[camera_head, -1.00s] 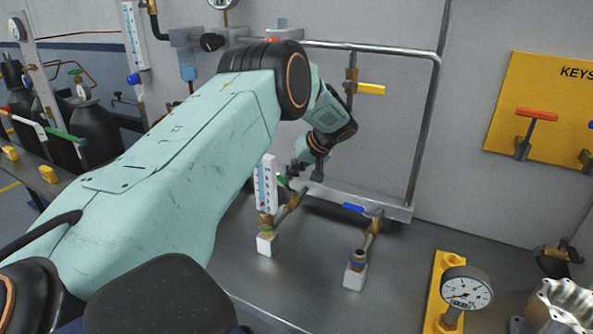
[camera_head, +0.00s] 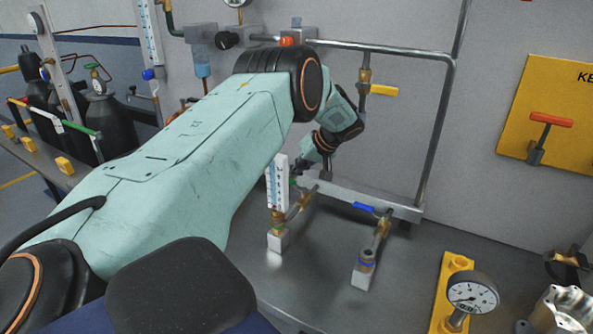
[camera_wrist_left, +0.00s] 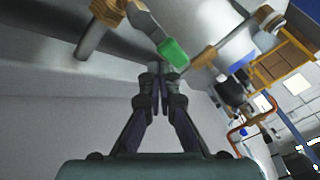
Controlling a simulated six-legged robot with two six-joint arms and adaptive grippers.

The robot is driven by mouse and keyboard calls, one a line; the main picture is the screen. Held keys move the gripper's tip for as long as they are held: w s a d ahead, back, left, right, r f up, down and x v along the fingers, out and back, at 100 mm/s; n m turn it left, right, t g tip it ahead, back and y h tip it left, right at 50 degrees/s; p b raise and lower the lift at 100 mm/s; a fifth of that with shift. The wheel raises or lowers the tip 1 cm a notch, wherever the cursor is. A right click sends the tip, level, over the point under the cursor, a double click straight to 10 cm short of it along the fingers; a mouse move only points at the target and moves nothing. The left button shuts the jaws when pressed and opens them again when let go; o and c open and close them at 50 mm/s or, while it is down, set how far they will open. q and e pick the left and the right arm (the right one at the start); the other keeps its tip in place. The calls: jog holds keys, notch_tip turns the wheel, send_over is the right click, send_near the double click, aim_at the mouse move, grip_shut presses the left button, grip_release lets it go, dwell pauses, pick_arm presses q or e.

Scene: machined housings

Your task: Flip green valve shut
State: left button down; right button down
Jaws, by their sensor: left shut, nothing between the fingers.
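The green valve handle (camera_wrist_left: 174,53) is a short green lever on a metal arm in the left wrist view. In the head view only a sliver of it (camera_head: 293,182) shows beside the white gauge strip, above a brass fitting. My left gripper (camera_wrist_left: 160,72) is shut and empty. Its fingertips are right at the handle's lower edge in the wrist view; I cannot tell whether they touch it. In the head view the gripper (camera_head: 303,178) is small and partly hidden by its own wrist. My right gripper is not in view.
A blue-handled valve (camera_head: 365,208) stands to the right on the same rail. A yellow-handled valve (camera_head: 384,91) is on the pipe above. A round gauge (camera_head: 471,292) and a yellow key board (camera_head: 560,110) are at the right. The grey bench between is mostly clear.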

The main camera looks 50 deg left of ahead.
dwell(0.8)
pick_arm(q)
jog(key=w+d+r, duration=0.2)
jog(key=w+d, duration=0.2)
jog(key=d, duration=0.9)
jog(key=shift+r, duration=0.2)
jog(key=shift+d, duration=0.1)
